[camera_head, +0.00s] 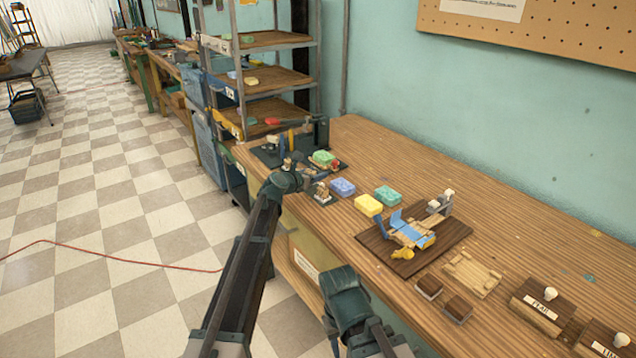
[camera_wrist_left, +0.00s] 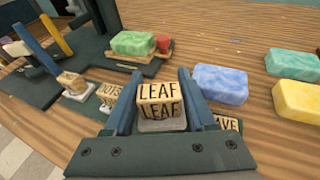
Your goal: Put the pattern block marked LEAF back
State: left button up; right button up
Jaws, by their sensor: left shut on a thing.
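The pattern block marked LEAF (camera_wrist_left: 160,93) is a small pale wooden block with a grey base, its word showing on two faces. It is upright between the blue fingers of my left gripper (camera_wrist_left: 160,108), which is shut on it. In the wrist view, DOTS (camera_wrist_left: 109,91) and WAVE (camera_wrist_left: 228,124) labels show on either side of the block. I cannot tell if its base touches the holder. Another wooden block (camera_wrist_left: 72,80) stands to the left.
A green soap (camera_wrist_left: 133,43) sits on a board behind. Blue (camera_wrist_left: 221,83), yellow (camera_wrist_left: 297,101) and green (camera_head: 388,196) soaps lie to the right. A dark board (camera_head: 450,243) holds a wooden fixture. Shelves (camera_head: 272,78) stand at the back left. The bench toward the wall is clear.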

aim_at(318, 184)
pick_arm(q)
jog(key=shift+x, duration=1.05)
notch_tip(318, 184, down, 3)
jog(key=b, duration=0.4)
jog(key=shift+f, duration=0.15)
grip_shut()
jog(key=o, duration=1.1)
grip_release()
jog(key=shift+c, duration=0.2)
jog(key=p+v, duration=0.2)
jog(key=v, duration=0.4)
jog(key=p+v, duration=0.2)
jog(key=v, duration=0.4)
jog(key=shift+r, duration=0.25)
